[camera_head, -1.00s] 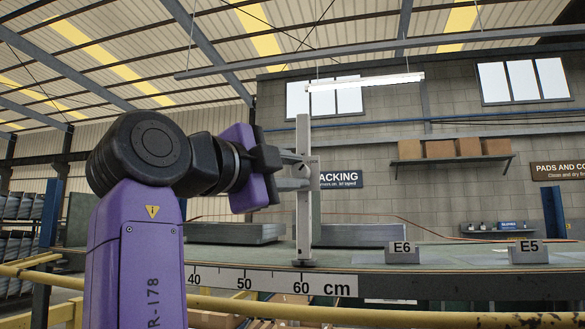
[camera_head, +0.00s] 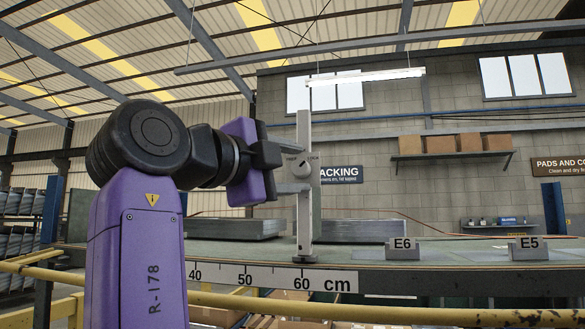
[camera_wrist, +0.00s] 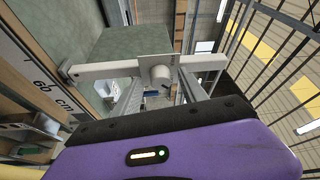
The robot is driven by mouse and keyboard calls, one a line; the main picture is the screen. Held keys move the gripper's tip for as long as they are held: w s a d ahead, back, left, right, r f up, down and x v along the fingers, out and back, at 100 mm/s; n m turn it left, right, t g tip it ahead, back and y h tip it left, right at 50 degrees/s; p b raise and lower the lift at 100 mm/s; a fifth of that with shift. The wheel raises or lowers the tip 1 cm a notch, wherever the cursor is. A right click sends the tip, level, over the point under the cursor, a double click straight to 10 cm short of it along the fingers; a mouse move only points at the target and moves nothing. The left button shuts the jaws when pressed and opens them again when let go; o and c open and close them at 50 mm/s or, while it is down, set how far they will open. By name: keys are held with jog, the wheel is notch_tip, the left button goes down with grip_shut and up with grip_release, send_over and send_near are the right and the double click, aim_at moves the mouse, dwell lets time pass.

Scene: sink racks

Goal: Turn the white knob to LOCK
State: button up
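The white knob (camera_head: 304,168) is on the upper part of a pale upright post (camera_head: 304,222) that stands on the bench. It has a dark pointer mark and small lettering to either side, too small to read. In the wrist view the round knob (camera_wrist: 160,75) sits on the post's face, between my fingers. My gripper (camera_head: 295,169) is open, with one finger above the knob's level and one below it. A gap shows between each finger and the knob. The dark pointer looks tilted; I cannot tell which label it points to.
The bench (camera_head: 360,257) carries a centimetre scale (camera_head: 270,278) on its front edge. Grey blocks marked E6 (camera_head: 402,250) and E5 (camera_head: 528,250) stand to the right. Flat grey stacks (camera_head: 235,228) lie behind. A yellow rail (camera_head: 400,312) runs in front. The air right of the post is clear.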

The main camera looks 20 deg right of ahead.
jog(key=b+v, duration=0.2)
jog(key=v, duration=0.5)
jog(key=shift+s+a, duration=0.25)
jog(key=shift+a, duration=0.1)
dwell(0.4)
